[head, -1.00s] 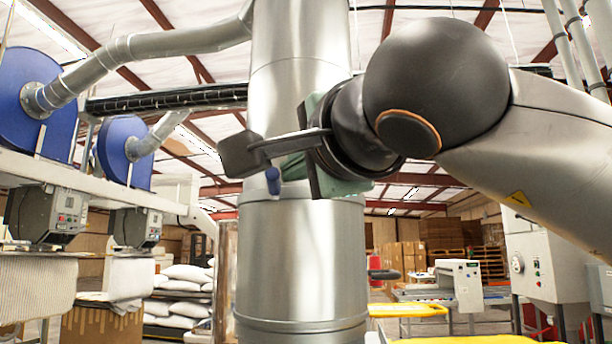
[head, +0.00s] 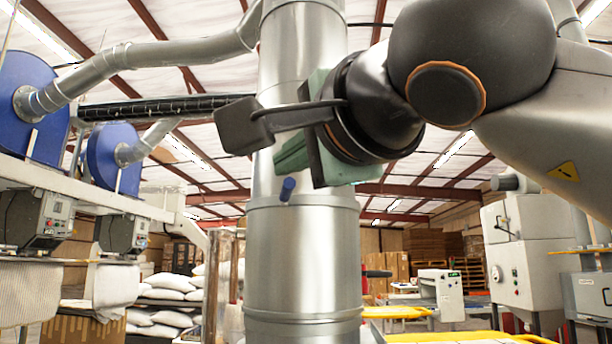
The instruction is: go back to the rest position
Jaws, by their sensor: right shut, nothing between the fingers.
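My right arm comes in from the right and fills the upper right of the head view. My right gripper (head: 287,188) is raised high in front of a large metal column. Its green body is partly hidden by a dark bracket and the black wrist, and one small blue tip shows below it. The gripper is shut and holds nothing that I can see. My left gripper is out of view.
The metal pipe column (head: 303,262) stands behind the gripper. Blue round machines (head: 112,158) and white fabric are at left, with stacked white pillows or sacks (head: 168,287) behind. White cabinets (head: 527,262) and yellow rails (head: 398,312) are at right.

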